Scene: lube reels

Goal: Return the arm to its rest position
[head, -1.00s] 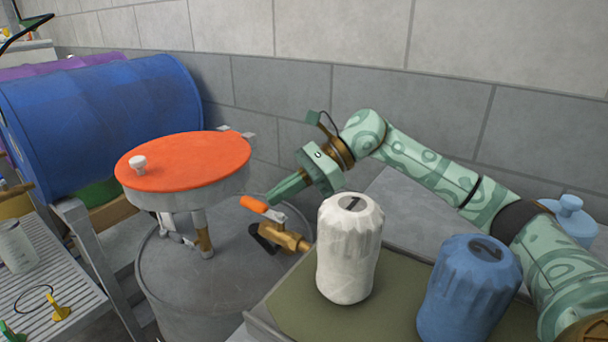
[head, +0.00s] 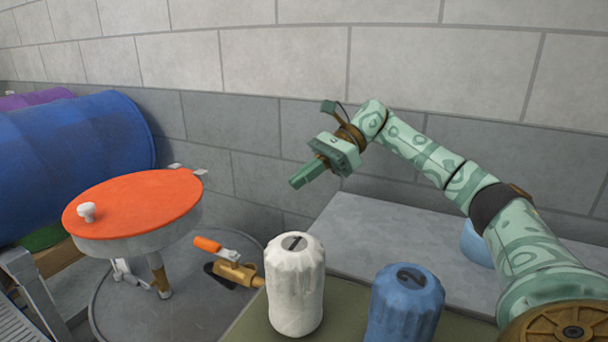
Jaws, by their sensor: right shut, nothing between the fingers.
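My right arm, patterned pale green, comes in from the right and reaches over the grey bench. My right gripper (head: 299,183) is shut and empty. It is in the air above and behind the white ribbed container (head: 295,285), touching nothing that I can see. My left gripper is not in view.
A blue ribbed container (head: 405,305) stands right of the white one on an olive mat (head: 258,325). An orange-lidded reel (head: 135,203) and a brass valve with orange handle (head: 236,272) sit on a grey drum (head: 190,315). A blue barrel (head: 75,160) lies left. A block wall (head: 400,60) stands behind.

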